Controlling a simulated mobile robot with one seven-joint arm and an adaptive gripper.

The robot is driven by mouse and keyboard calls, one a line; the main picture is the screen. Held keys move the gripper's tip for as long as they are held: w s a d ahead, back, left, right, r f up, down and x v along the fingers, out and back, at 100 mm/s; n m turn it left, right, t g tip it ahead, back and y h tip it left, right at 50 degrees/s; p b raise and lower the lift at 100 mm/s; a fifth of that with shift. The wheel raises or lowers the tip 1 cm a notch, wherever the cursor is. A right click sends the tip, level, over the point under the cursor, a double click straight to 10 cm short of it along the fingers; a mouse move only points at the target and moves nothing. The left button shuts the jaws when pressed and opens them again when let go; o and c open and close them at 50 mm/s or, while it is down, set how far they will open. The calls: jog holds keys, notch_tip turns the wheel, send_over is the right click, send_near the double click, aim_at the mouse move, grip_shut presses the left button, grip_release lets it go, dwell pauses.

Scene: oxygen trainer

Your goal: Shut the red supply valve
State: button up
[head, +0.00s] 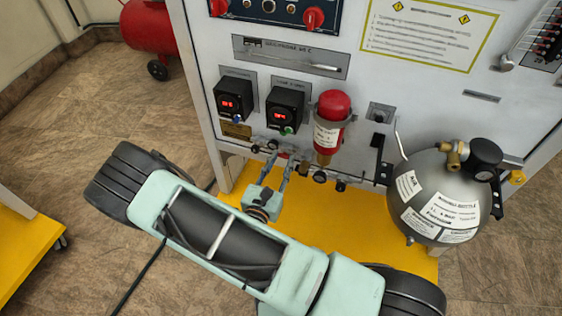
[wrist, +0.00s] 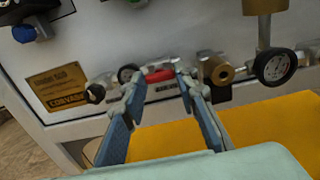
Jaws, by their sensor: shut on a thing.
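The red supply valve's handle (wrist: 160,75) is a short red lever lying roughly level on the pipe run along the lower edge of the panel in the wrist view. In the head view only a small bit of red shows between my fingertips. My gripper (wrist: 160,82) has one finger at each end of the red handle and is shut on it. In the head view my gripper (head: 280,162) reaches the panel's lower edge from the front. The fingertips partly cover the handle's ends.
A red cylinder (head: 331,118) hangs above to the right. A grey gas bottle (head: 430,188) stands on the right of the yellow base (head: 350,215). A yellow label (wrist: 57,88) is at left.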

jog(key=shift+m, duration=0.3)
jog(key=m+p, duration=0.1)
jog(key=m, duration=0.3)
jog(key=m+p, duration=0.1)
jog(key=m, duration=0.3)
jog(key=shift+m, duration=0.4)
jog(key=m, duration=0.4)
jog(key=shift+m, duration=2.2)
jog(key=o, duration=1.2)
jog(key=shift+c, duration=0.2)
